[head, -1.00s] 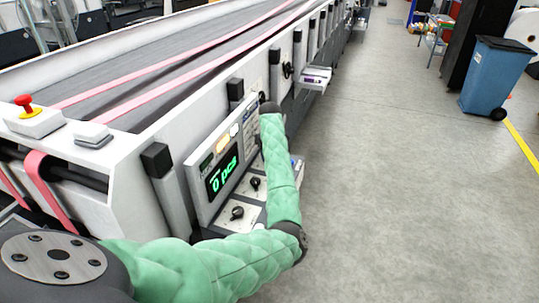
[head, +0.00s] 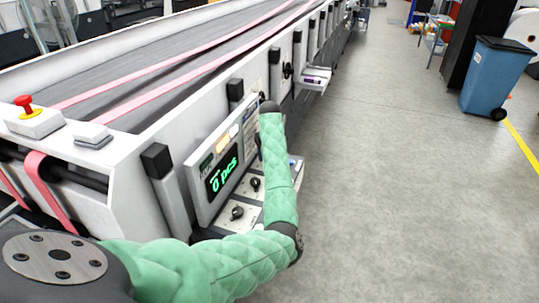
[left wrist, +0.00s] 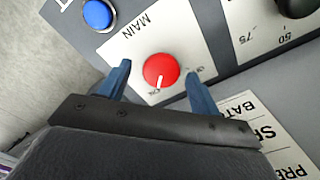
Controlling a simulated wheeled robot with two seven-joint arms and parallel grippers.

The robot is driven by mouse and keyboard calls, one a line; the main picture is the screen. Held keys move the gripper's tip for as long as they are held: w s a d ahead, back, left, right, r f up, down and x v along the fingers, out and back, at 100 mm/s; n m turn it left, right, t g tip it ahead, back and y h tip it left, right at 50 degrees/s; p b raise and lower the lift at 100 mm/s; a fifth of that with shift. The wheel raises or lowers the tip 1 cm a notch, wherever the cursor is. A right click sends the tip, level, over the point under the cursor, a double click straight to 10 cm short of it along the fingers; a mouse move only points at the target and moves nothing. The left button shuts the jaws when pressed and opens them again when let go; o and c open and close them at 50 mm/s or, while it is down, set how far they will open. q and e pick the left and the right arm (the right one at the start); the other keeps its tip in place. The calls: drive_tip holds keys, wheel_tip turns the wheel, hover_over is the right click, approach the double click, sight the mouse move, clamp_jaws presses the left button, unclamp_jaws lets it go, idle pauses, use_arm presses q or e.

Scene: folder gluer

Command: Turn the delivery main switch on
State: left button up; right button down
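The red round main switch (left wrist: 160,71) sits on a white plate lettered MAIN in the left wrist view. Its white pointer mark faces the small ON lettering; the OFF lettering is to the right. My left gripper (left wrist: 158,75) is open, with one blue finger on either side of the knob and a visible gap to each. In the head view my green left arm reaches over the control panel (head: 205,215), and its gripper and the main switch are hidden behind the forearm. My right gripper is not in view.
A blue button (left wrist: 97,14) and a black knob (left wrist: 298,6) flank the switch. In the head view, a display (head: 222,177) reads 0 pcs above two black knobs. A red emergency button (head: 24,103) tops the machine. The floor to the right is open, with a blue bin (head: 494,78) farther back.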

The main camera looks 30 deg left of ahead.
use_arm(q)
drive_tip(key=shift+f, duration=0.1)
drive_tip(key=shift+r+b, duration=0.55)
wheel_tip(320, 180, up, 5)
drive_tip(key=shift+r+b, duration=0.15)
drive_tip(key=shift+b, duration=0.85)
drive_tip(key=shift+r, duration=0.75)
